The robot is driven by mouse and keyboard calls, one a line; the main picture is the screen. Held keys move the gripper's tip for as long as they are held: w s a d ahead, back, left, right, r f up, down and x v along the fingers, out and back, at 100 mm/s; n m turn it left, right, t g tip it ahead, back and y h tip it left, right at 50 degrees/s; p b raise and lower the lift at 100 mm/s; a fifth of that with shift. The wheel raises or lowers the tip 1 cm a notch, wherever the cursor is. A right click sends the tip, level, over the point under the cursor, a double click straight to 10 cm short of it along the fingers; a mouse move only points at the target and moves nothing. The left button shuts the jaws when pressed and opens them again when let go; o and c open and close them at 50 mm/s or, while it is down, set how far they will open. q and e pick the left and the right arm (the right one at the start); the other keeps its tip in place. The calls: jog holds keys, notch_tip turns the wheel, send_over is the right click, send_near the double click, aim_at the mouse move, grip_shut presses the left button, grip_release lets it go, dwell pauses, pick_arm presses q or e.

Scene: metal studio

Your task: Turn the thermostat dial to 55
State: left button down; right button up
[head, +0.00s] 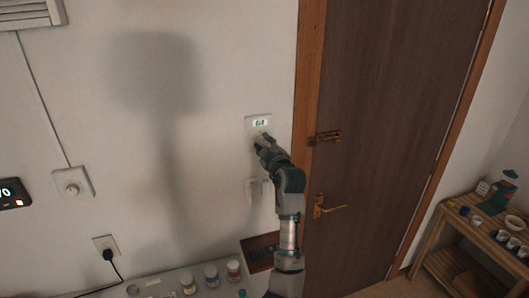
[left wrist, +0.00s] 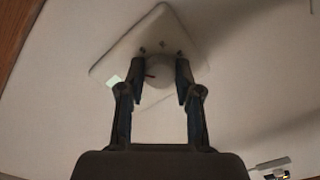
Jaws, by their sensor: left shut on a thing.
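The thermostat (head: 259,122) is a pale wall plate with a small lit green display, left of the door frame. The digits are too small to read with certainty. In the left wrist view the plate (left wrist: 178,27) looks tilted, and its round pale dial (left wrist: 158,70) has a dark red mark toward its left side. My left gripper (head: 263,141) reaches up to the plate and covers the dial in the head view. In the left wrist view its two fingers (left wrist: 160,78) are shut on the dial, one on each side. My right gripper is in neither view.
A brown door (head: 385,130) with a brass latch (head: 325,137) and handle (head: 328,206) is close to the right of my arm. Another round knob plate (head: 72,187) is at left. Jars (head: 211,275) stand on a surface below.

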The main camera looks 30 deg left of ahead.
pick_arm(q)
jog(key=n+b, duration=0.1)
jog(key=n, duration=0.2)
jog(key=shift+f, duration=0.2)
jog(key=n+b, duration=0.1)
jog(key=n, duration=0.1)
jog(key=shift+n, duration=0.3)
jog(key=n+b, duration=0.1)
jog(key=n, duration=0.2)
jog(key=shift+w+n, duration=0.1)
jog(key=shift+n, duration=0.8)
jog(key=shift+f, duration=0.1)
jog(key=c, duration=0.8)
grip_release()
jog(key=shift+r, duration=0.25)
jog(key=v, duration=1.2)
jog(key=shift+d+f, duration=0.1)
